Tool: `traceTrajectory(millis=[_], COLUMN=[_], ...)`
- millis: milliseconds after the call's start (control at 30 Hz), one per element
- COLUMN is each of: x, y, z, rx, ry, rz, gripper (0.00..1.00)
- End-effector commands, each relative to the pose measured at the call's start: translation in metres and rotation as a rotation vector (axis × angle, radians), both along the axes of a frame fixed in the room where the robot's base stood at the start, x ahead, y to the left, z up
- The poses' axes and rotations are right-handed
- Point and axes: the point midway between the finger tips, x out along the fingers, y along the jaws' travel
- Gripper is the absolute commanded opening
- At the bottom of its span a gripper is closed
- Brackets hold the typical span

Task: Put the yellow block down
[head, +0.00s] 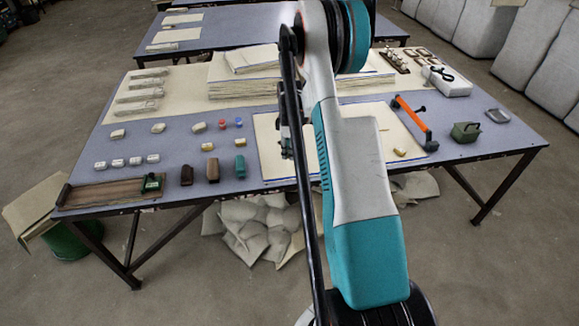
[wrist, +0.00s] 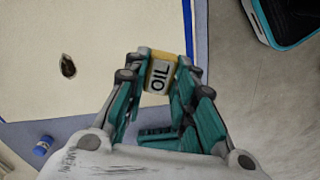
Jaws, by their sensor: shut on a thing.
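The yellow block (wrist: 162,71) shows in the wrist view, with a white face marked "OIL". My gripper (wrist: 160,75) is shut on it, with one finger on each side. The block is over the edge of the cream cloth (wrist: 110,30), near a blue border. In the head view my arm covers most of the gripper, and I cannot make out the held block there. I cannot tell whether the block touches the surface below it. The cloth (head: 272,160) lies flat at the table's front middle in the head view.
Folded cloth stacks (head: 235,80) lie behind.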

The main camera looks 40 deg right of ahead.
Motion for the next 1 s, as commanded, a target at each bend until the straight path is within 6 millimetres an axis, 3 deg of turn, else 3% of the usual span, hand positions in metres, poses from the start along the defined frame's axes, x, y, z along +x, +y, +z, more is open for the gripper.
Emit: traceTrajectory(millis=[33,333,567,967,1000], x=[0.000,0.000,0.000,0.000,0.000], y=[0.000,0.000,0.000,0.000,0.000], z=[-0.010,-0.031,-0.063,-0.068,-0.068], rx=[0.000,0.000,0.000,0.000,0.000], ry=[0.000,0.000,0.000,0.000,0.000], rz=[0.000,0.000,0.000,0.000,0.000], gripper=[0.08,0.08,0.08,0.08,0.29])
